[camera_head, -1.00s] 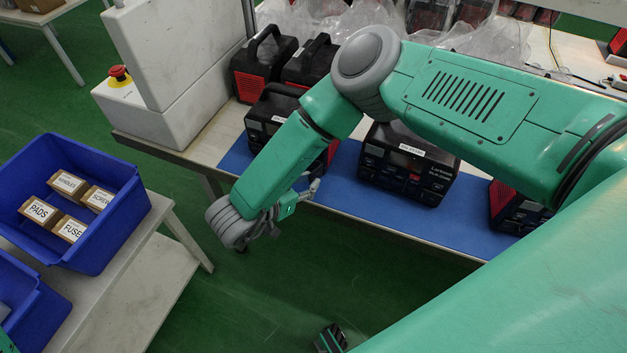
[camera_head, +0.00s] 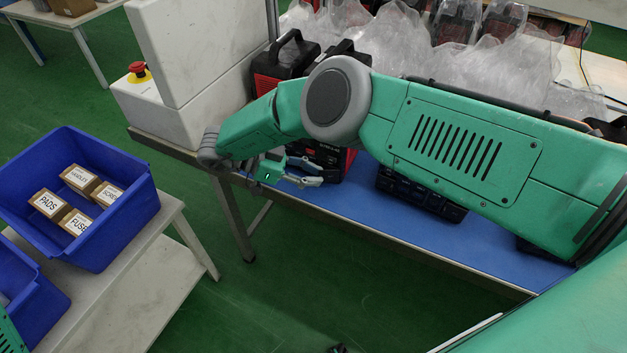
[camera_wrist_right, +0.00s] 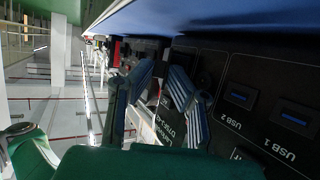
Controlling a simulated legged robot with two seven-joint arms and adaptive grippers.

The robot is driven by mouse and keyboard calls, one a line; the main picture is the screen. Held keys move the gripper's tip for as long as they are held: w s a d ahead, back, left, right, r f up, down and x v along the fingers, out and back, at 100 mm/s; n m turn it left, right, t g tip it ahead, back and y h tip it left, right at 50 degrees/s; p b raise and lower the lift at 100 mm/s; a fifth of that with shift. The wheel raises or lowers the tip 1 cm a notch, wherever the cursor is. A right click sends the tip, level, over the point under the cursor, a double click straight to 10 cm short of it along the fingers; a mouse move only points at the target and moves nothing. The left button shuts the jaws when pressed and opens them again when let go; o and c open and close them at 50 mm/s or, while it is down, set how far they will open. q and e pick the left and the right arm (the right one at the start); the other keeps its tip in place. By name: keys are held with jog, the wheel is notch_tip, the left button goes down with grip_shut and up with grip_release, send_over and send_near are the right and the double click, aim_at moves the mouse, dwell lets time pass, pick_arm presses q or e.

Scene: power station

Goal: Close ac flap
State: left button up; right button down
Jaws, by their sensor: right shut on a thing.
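My right gripper (camera_head: 308,172) is at the front of a black and red power station (camera_head: 338,160) on the blue mat, partly hidden behind my forearm. In the right wrist view the fingers (camera_wrist_right: 162,78) are close to the station's dark front panel (camera_wrist_right: 235,110), which shows USB ports. The fingers are closed in on a small part at the panel, apparently the ac flap; the part itself is mostly hidden between them. My left gripper is not in view.
More power stations (camera_head: 425,195) stand on the blue mat (camera_head: 400,228), partly behind my arm. Another (camera_head: 283,65) stands behind, with clear plastic bags (camera_head: 450,60). A white machine (camera_head: 190,80) with a red button (camera_head: 139,72) is at left. A blue bin (camera_head: 125,215) holds labelled boxes.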

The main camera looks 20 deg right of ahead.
jog(key=shift+f, duration=0.15)
dwell(0.4)
jog(key=c, duration=1.6)
grip_release()
jog(key=shift+w, duration=0.1)
jog(key=shift+w+m, duration=0.1)
jog(key=shift+m, duration=0.2)
